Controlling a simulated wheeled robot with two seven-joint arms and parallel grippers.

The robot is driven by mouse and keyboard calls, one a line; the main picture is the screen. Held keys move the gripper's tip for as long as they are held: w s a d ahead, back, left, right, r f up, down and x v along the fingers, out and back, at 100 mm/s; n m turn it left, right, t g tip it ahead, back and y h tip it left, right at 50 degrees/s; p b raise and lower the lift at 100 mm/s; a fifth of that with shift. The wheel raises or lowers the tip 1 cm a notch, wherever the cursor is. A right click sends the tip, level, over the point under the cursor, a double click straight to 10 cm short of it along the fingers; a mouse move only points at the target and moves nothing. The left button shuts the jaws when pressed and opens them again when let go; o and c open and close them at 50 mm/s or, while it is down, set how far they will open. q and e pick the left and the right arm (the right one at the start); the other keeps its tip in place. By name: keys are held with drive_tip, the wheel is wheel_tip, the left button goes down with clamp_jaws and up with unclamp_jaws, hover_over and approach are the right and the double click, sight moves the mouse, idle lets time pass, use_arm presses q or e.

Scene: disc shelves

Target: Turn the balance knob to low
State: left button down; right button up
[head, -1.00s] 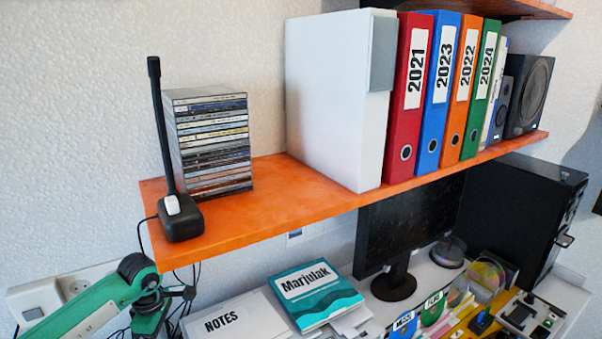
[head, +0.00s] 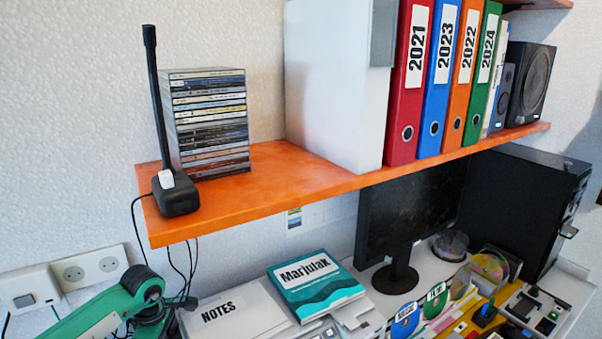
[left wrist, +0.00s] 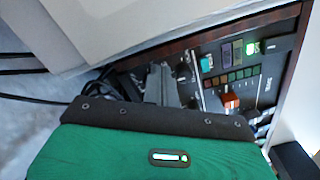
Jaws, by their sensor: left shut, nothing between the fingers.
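A dark control panel (left wrist: 240,75) shows in the left wrist view, at the upper right. It has a lit green light (left wrist: 252,48), rows of small buttons, a teal control (left wrist: 205,64) and an orange-red control (left wrist: 231,102). The lettering is too small to read, so I cannot tell which control is the balance knob. My left gripper (left wrist: 158,82) is shut and empty, with its grey fingers over the panel's left part. Its green body hides the lower part of that view. In the head view only my green left arm shows, at the lower left. My right gripper is not in view.
An orange shelf (head: 270,185) holds a microphone-like stand (head: 178,195), a CD stack (head: 208,130), binders and speakers. Below are a Marjulak book (head: 315,285), a NOTES stack (head: 235,320), a monitor (head: 410,215) and a black computer case (head: 520,205). A pale box edge (left wrist: 130,25) borders the panel.

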use_arm(q)
drive_tip(key=shift+w+a, duration=0.15)
drive_tip(key=shift+a, duration=0.1)
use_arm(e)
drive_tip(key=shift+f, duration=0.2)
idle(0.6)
